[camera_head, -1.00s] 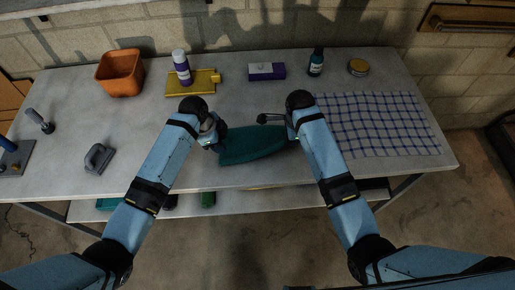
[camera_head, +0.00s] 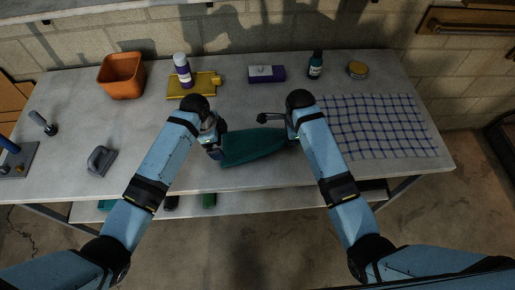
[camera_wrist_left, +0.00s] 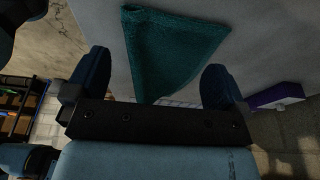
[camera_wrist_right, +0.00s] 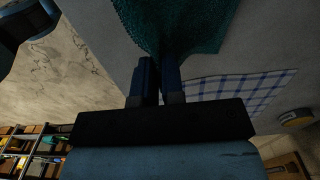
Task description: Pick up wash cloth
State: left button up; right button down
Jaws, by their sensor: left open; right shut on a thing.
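The wash cloth is a dark teal cloth (camera_head: 252,147) near the front middle of the table. My right gripper (camera_head: 292,131) is shut on its right end; in the right wrist view the closed fingers (camera_wrist_right: 158,68) meet the teal cloth (camera_wrist_right: 175,25). My left gripper (camera_head: 216,143) is at the cloth's left end. In the left wrist view its fingers (camera_wrist_left: 154,80) are wide apart, and a pointed part of the cloth (camera_wrist_left: 170,50) lies between them without being gripped. Whether the cloth's middle touches the table is unclear.
A blue-checked towel (camera_head: 378,125) lies flat at right. At the back are an orange bin (camera_head: 121,76), yellow tray (camera_head: 193,86), white-and-purple bottle (camera_head: 182,70), purple-and-white box (camera_head: 266,74), dark bottle (camera_head: 315,66) and round tin (camera_head: 357,70). A grey tool (camera_head: 101,161) lies at left.

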jog(key=shift+r, duration=0.35)
pick_arm(q)
jog(key=r, duration=0.2)
jog(key=r+y, duration=0.1)
jog(key=shift+a+r, duration=0.3)
jog(key=shift+r, duration=0.05)
